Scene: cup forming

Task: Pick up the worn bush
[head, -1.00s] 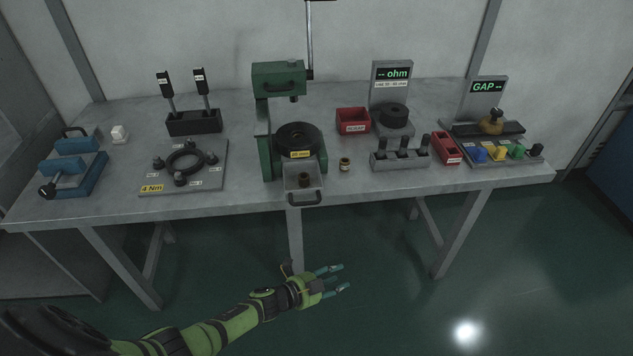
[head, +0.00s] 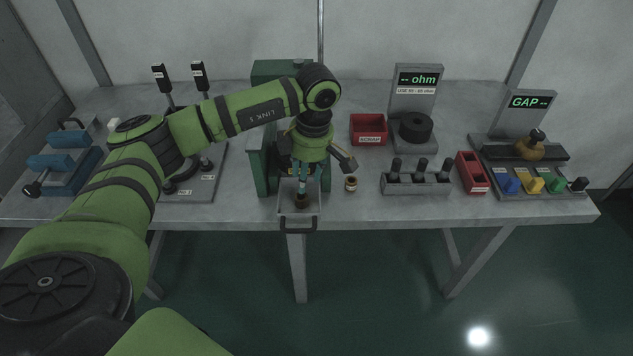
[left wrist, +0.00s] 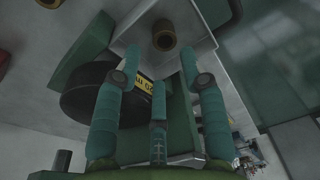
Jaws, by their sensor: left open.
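A dark brown bush (head: 301,202), which looks like the worn one, stands in the small grey tray (head: 284,203) at the front of the green press (head: 256,165). In the left wrist view the bush (left wrist: 164,36) shows its round open top inside the pale tray (left wrist: 196,22). My left gripper (head: 303,186) is just above the bush, pointing down, with its fingers apart. In the left wrist view the open left gripper (left wrist: 161,60) has nothing between its fingers, and the bush lies beyond the fingertips. My right gripper is out of view.
A lighter brass bush (head: 351,184) stands on the table just right of the tray. A red bin (head: 369,129), a grey rack with black pegs (head: 416,186) and another red bin (head: 472,172) are further right. My left arm covers much of the press and table's left side.

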